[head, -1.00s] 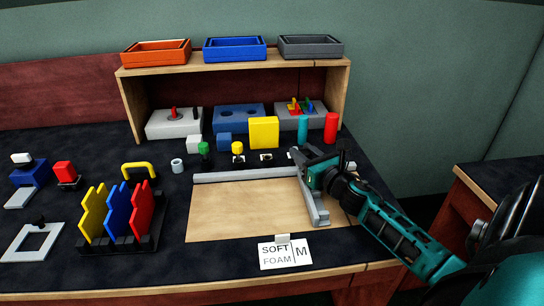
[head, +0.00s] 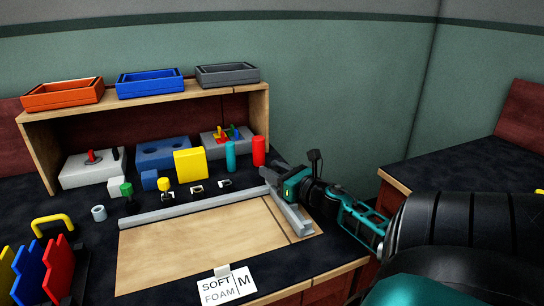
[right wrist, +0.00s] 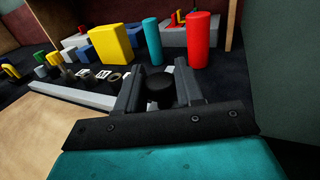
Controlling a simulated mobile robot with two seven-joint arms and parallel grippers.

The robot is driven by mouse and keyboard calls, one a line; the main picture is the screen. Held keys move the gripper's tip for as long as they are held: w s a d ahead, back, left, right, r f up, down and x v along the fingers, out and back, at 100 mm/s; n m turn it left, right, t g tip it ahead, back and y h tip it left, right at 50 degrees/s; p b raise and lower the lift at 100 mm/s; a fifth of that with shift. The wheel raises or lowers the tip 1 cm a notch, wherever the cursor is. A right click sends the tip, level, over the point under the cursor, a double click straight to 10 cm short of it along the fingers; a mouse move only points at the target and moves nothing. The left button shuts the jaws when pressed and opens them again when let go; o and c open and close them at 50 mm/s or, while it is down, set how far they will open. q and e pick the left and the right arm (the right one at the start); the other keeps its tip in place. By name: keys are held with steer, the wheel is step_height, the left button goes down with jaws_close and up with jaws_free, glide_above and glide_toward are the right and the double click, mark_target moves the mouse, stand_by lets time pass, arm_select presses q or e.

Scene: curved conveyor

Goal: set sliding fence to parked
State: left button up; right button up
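The sliding fence (head: 294,217) is a grey bar lying across the right end of the wooden board (head: 190,243). It meets the long grey rail (head: 185,208) along the board's back edge. A dark line on the board shows just left of the fence. My right gripper (head: 276,180) is at the fence's back end. In the right wrist view its two fingers stand closely on either side of a black round knob (right wrist: 159,89) and appear closed on it. The fence bar itself is mostly hidden there. My left gripper is not in view.
A red cylinder (head: 259,151) and a teal cylinder (head: 231,156) stand just behind the gripper. A yellow block (head: 190,164) and small parts line the rail's back side. A white SOFT FOAM card (head: 226,286) lies in front. Another table (head: 455,160) is at right.

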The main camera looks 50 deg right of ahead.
steer(key=o, duration=0.4)
steer(key=shift+d+r, duration=0.25)
steer(key=shift+r, duration=0.25)
steer(key=shift+s+a+f, duration=0.1)
steer(key=shift+s+f, duration=0.05)
steer(key=shift+f, duration=0.1)
steer(key=s, duration=0.4)
steer(key=s+a, duration=0.1)
steer(key=s, duration=0.3)
steer(key=s+a+p, duration=0.1)
steer(key=s, duration=0.3)
steer(key=shift+s+r, duration=0.15)
steer(key=shift+s, duration=0.1)
